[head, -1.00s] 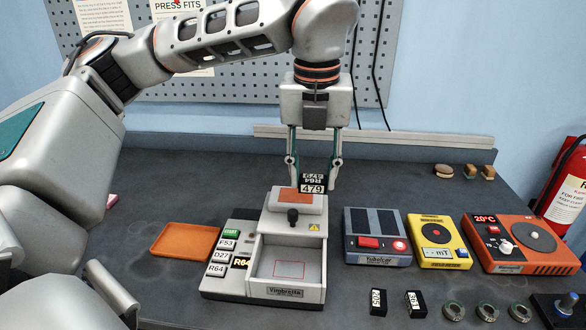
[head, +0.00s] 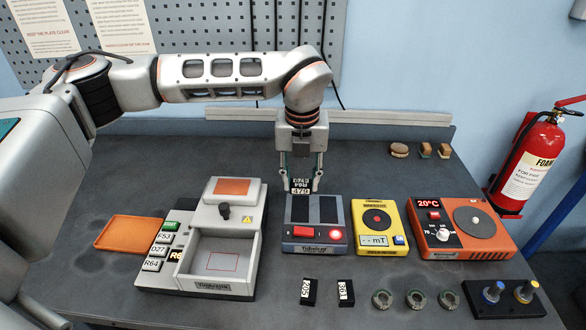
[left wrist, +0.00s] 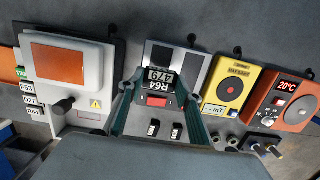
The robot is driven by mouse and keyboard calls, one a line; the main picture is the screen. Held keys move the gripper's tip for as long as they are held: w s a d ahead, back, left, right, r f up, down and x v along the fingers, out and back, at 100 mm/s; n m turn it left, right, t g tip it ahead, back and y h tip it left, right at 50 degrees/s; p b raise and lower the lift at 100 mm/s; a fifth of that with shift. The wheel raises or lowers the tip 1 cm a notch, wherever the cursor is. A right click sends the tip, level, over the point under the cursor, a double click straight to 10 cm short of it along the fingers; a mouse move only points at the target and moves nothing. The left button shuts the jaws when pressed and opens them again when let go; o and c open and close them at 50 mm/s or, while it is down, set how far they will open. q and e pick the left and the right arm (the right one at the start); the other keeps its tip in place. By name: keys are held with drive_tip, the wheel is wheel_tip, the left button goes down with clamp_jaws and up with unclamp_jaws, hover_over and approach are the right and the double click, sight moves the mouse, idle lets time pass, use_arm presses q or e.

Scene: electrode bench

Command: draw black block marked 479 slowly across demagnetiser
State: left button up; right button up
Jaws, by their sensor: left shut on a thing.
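The black block marked 479 (head: 301,186), with R64 also on its label, is gripped between the fingers of my left gripper (head: 301,181). In the left wrist view the block (left wrist: 158,83) hangs between the fingertips. The grey-blue device with two dark top panels, a red switch and a glowing red lamp appears to be the demagnetiser (head: 315,248). The block is at its back left, by the left dark panel; I cannot tell whether it touches. In the left wrist view the device (left wrist: 196,65) is partly hidden by block and fingers. My right gripper does not show.
A grey machine with an open drawer (head: 217,287) stands left, beside an orange tray (head: 132,233). A yellow mT meter (head: 378,218) and an orange 20°C unit (head: 470,251) stand right. Two black blocks (head: 309,291) (head: 346,292) lie in front.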

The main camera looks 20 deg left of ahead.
sight(304, 192)
use_arm(q)
drive_tip(key=shift+f+b, duration=0.4)
drive_tip(key=shift+f, duration=0.25)
drive_tip(key=shift+f+b, duration=1.15)
drive_tip(key=shift+f, duration=1.05)
drive_tip(key=shift+f, duration=0.15)
drive_tip(key=shift+w+d, duration=0.15)
drive_tip(key=shift+d, duration=0.25)
drive_tip(key=shift+w+d+b, duration=0.2)
drive_tip(key=shift+w+d, duration=0.1)
drive_tip(key=shift+d, duration=0.75)
drive_tip(key=shift+w+d+b, duration=0.15)
drive_tip(key=shift+w+d, duration=0.15)
drive_tip(key=shift+d, duration=0.8)
drive_tip(key=shift+w+d+b, duration=0.2)
drive_tip(key=shift+w+d, duration=0.1)
drive_tip(key=shift+d, duration=0.75)
drive_tip(key=shift+r, duration=0.3)
